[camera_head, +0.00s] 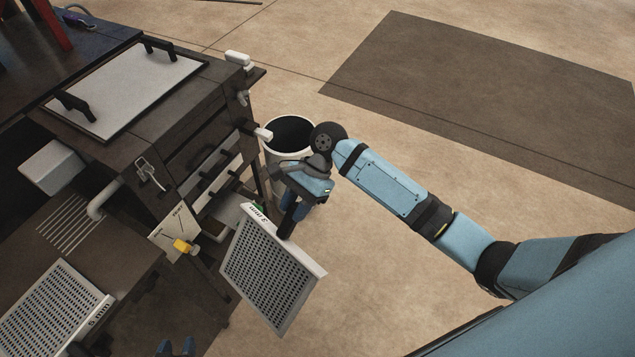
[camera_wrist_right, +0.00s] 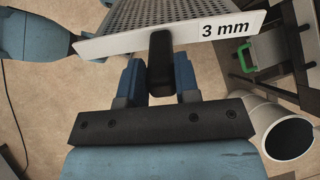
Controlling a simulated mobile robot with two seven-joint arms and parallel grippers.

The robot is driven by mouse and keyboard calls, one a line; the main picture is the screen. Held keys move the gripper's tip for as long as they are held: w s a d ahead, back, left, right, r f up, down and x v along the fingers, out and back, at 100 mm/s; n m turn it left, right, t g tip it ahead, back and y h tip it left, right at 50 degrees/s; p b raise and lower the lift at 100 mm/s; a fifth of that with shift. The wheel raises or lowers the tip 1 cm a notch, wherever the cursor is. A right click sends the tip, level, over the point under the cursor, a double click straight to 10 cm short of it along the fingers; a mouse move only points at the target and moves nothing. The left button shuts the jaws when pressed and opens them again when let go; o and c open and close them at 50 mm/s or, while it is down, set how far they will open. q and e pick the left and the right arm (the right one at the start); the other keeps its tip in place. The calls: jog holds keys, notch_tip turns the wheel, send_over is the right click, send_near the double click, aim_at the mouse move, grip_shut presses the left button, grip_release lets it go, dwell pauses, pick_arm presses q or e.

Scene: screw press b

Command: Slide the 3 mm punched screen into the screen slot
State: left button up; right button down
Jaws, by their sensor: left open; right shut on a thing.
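The 3 mm punched screen (camera_head: 268,270), a perforated plate with a white labelled edge, hangs tilted in the air in front of the machine (camera_head: 185,140). My right gripper (camera_head: 290,218) is shut on its black handle; in the right wrist view the handle (camera_wrist_right: 160,65) sits between the blue fingers, with the "3 mm" label (camera_wrist_right: 226,28) to its right. The machine's front has dark openings and pale panels with black handles (camera_head: 207,183); I cannot tell which opening is the screen slot. My left gripper (camera_head: 176,348) is open and empty at the bottom edge, partly cut off.
A 5 mm punched screen (camera_head: 50,312) lies on the bench at lower left. A white bin (camera_head: 274,156) stands on the floor beside the machine. A yellow-knobbed lever (camera_head: 183,245) and a small green part (camera_head: 258,208) are near the held screen. Floor to the right is clear.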

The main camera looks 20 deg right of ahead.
jog(key=m+y, duration=0.1)
jog(key=m+t+y, duration=0.1)
jog(key=w+m+t, duration=0.1)
jog(key=shift+a+r+y, duration=0.25)
jog(key=shift+y, duration=0.15)
jog(key=w+d+f+m+t+b, duration=0.1)
jog(key=w+d+m+t+b, duration=0.2)
jog(key=d+m+t, duration=0.5)
jog(key=m+t, duration=0.4)
jog(key=t, duration=0.3)
jog(key=shift+w+y, duration=0.35)
jog(key=shift+y, duration=0.05)
jog(key=shift+t, duration=0.3)
jog(key=shift+x, duration=2.85)
